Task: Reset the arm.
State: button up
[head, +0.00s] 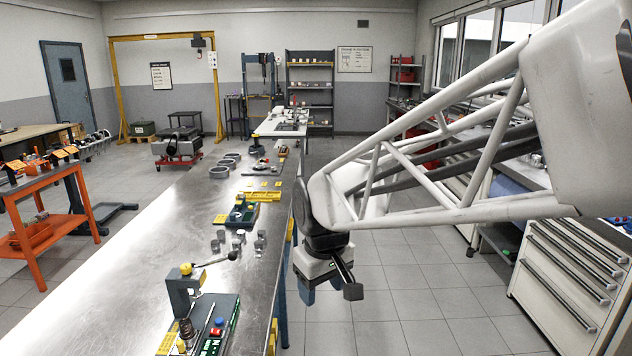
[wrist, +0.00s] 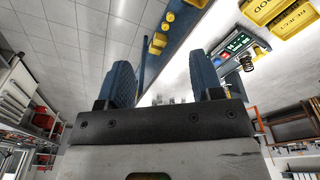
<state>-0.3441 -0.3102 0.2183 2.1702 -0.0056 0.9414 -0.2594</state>
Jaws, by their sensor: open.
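My gripper (head: 330,279) hangs over the floor just right of the long steel bench (head: 130,262) in the head view, apart from the bench. In the wrist view its two blue fingers (wrist: 165,85) stand wide apart with nothing between them. My white truss arm reaches in from the right of the head view and hides part of the right-hand side of the room.
On the bench stand a grey press-like fixture (head: 186,290), several small metal cylinders (head: 238,243), a green tray (head: 240,213) and dark rings (head: 220,172). An orange cart (head: 45,200) is at left, a drawer cabinet (head: 565,275) at right. The floor between bench and cabinet is clear.

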jog(key=s+d+f+m+t, duration=0.1)
jog(key=s+d+m, duration=0.6)
jog(key=s+d, duration=1)
jog(key=shift+s+d, duration=0.2)
jog(key=shift+s, duration=0.35)
